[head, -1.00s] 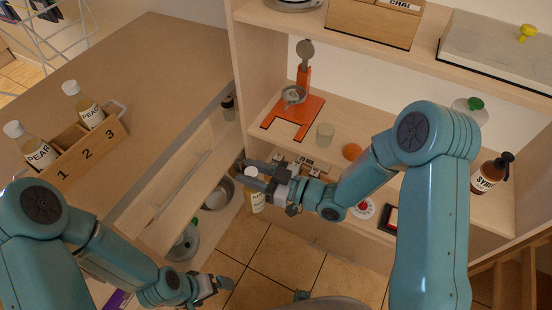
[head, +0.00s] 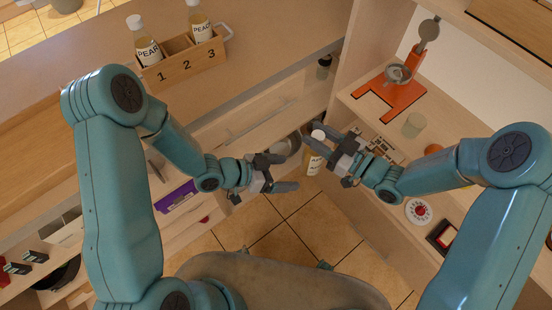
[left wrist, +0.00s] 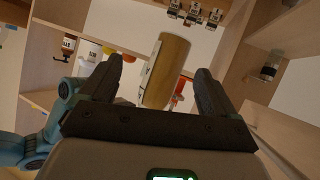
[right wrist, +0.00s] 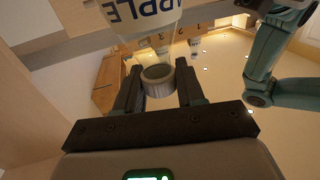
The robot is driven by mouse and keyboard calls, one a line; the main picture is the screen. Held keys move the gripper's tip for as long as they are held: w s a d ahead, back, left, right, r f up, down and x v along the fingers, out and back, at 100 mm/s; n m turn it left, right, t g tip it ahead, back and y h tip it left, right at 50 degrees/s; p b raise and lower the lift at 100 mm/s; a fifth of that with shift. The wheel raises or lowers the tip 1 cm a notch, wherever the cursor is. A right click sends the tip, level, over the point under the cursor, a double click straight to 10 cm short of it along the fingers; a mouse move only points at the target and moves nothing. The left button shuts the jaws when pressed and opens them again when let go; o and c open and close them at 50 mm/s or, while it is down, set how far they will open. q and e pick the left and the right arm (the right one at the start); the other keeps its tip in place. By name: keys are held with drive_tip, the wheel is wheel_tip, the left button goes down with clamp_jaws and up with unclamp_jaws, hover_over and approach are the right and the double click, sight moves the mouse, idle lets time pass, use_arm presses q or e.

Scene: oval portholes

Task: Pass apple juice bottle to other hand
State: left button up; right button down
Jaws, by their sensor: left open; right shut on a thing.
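The apple juice bottle (head: 313,163) hangs from my right gripper (head: 325,142), with its white cap up. In the right wrist view the fingers close around the cap end, and the label (right wrist: 145,10) reads APPLE. My left gripper (head: 287,173) is open and empty, just left of the bottle's lower part. In the left wrist view the tan bottle (left wrist: 168,68) appears beyond and between the spread fingers, tilted. No contact shows between the left fingers and the bottle.
An orange stand (head: 393,100) and a glass (head: 414,124) stand on the shelf at right. A purple item (head: 176,197) lies left, below my left arm. Tiled floor (head: 300,228) is open below the grippers.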

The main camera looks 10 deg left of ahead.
sight(314, 162)
use_arm(q)
drive_tip(key=w+d+m, duration=0.1)
drive_tip(key=w+d, duration=0.1)
drive_tip(key=w+d+f+m+h, duration=0.1)
drive_tip(key=w+d, duration=0.1)
drive_tip(key=d, duration=0.1)
drive_tip(key=w+d+f+m, duration=0.1)
drive_tip(key=w+d, duration=0.1)
drive_tip(key=d, duration=0.1)
idle(0.5)
drive_tip(key=c, duration=1.2)
drive_tip(key=shift+c, duration=1.1)
use_arm(e)
drive_tip(key=c, duration=0.6)
unclamp_jaws()
